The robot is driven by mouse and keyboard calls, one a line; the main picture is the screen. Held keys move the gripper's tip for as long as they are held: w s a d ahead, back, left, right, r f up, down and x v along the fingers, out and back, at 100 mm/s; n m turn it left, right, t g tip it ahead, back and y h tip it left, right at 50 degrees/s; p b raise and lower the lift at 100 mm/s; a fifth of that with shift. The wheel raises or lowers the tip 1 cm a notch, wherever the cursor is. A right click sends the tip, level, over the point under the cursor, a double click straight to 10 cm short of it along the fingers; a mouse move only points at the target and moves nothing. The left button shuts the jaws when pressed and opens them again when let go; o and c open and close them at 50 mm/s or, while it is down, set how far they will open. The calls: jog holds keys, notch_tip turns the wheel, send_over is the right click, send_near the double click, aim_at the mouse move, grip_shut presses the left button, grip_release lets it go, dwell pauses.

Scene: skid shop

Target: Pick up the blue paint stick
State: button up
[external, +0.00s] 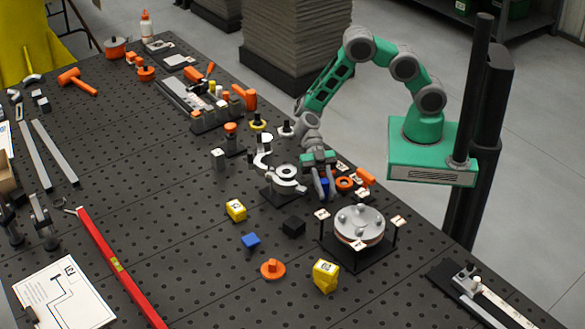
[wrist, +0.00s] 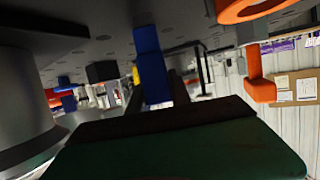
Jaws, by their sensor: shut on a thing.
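The blue paint stick (wrist: 148,62) stands out from between the two dark fingers of my gripper (wrist: 158,92) in the wrist view. The fingers are shut on it. In the external view my gripper (external: 322,186) points down low over the dark perforated table, and a bit of the blue stick (external: 324,183) shows between its fingers. The rest of the stick is hidden by the fingers. I cannot tell whether its far end touches the table.
A grey ring-shaped fixture (external: 287,176) stands close left of my gripper. Orange parts (external: 345,184) lie close right. A round metal flange (external: 360,224) on a black base is in front.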

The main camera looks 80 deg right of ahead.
grip_shut()
